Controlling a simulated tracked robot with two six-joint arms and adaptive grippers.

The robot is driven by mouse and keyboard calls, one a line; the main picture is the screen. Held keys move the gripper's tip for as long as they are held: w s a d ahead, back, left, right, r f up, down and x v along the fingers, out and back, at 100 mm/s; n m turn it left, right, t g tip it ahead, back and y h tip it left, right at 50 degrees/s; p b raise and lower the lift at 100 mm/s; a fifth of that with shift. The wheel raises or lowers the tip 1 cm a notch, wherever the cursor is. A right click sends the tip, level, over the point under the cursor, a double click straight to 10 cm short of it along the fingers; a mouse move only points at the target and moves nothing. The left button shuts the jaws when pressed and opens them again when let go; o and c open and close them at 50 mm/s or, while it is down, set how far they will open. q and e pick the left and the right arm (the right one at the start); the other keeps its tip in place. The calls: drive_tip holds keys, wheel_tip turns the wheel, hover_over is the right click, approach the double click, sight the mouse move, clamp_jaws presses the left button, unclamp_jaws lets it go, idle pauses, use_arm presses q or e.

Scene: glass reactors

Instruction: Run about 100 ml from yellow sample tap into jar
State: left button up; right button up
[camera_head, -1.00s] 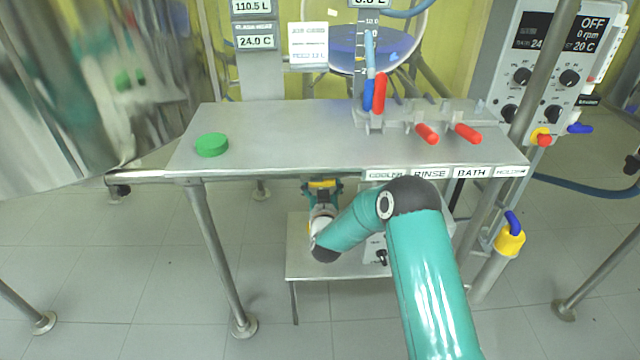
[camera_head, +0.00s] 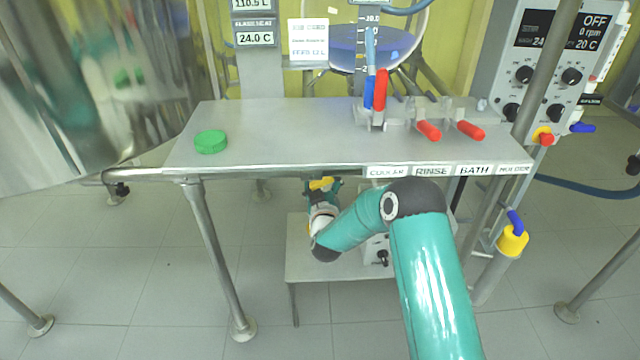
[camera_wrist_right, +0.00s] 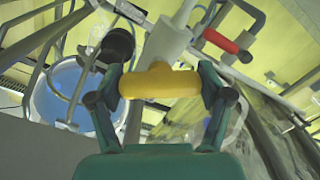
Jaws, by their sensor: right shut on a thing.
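The yellow tap handle (camera_wrist_right: 160,82) sits between the fingers of my right gripper (camera_wrist_right: 161,85) in the right wrist view, below a pale grey tap body (camera_wrist_right: 167,42). My right gripper is shut on this handle. In the head view the yellow tap handle (camera_head: 321,184) shows under the front edge of the steel table, at the end of my teal right arm. A green lid (camera_head: 211,141) lies on the left of the table top. I cannot make out the jar with certainty. My left gripper is not in view.
The steel table (camera_head: 280,140) carries red-handled valves (camera_head: 429,131) at its right. A lower shelf (camera_head: 305,262) is below the arm. A control box (camera_head: 545,75) stands right, above a yellow cap with a blue handle (camera_head: 512,240). A large shiny vessel (camera_head: 90,90) fills the upper left.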

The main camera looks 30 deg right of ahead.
drive_tip(key=shift+w+a, duration=0.15)
drive_tip(key=shift+a, duration=0.1)
drive_tip(key=o, duration=1.1)
drive_tip(key=shift+c, duration=0.2)
drive_tip(key=shift+o, duration=0.2)
drive_tip(key=shift+d, duration=0.1)
drive_tip(key=v, duration=1.2)
drive_tip(key=shift+d, duration=0.1)
